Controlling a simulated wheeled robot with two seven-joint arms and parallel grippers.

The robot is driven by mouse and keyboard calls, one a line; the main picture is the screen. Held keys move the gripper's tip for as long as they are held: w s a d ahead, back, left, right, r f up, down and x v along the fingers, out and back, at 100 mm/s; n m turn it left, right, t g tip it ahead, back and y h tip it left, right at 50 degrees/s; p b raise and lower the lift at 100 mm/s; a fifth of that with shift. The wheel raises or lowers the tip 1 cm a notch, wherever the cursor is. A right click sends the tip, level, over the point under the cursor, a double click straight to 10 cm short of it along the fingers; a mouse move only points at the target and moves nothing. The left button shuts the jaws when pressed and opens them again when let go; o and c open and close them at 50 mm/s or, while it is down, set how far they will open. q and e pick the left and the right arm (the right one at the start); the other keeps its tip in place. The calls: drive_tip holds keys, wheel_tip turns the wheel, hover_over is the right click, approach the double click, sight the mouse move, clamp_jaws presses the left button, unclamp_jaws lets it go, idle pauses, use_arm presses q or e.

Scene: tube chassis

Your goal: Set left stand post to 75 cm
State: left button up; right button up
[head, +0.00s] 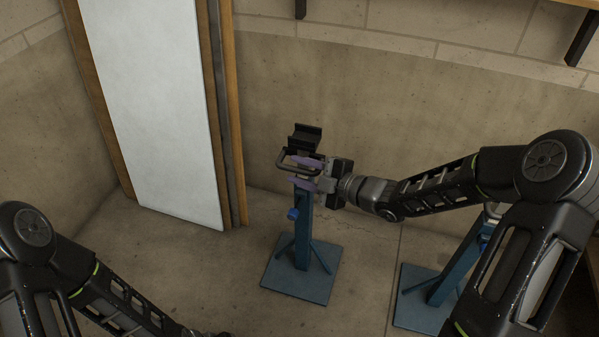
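The left stand has an upright blue post (303,236) on a square blue base plate (302,274). A black cradle (305,137) tops it, with a black loop handle (281,163) just below, jutting left. A blue knob (293,214) sits on the side of the post. My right gripper (300,174) reaches in from the right at handle height. Its purple fingers are apart, one above the other, with the handle's bar seemingly between them; a gap seems to show, and contact is unclear. My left arm is at the lower left; its fingers are out of view.
A second blue stand (425,300) stands at the right, partly hidden by my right arm. A white panel with wooden edges (160,100) leans at the wall on the left. The concrete floor (200,262) between the panel and left stand is clear.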

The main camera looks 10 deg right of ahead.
clamp_jaws()
idle(0.4)
idle(1.1)
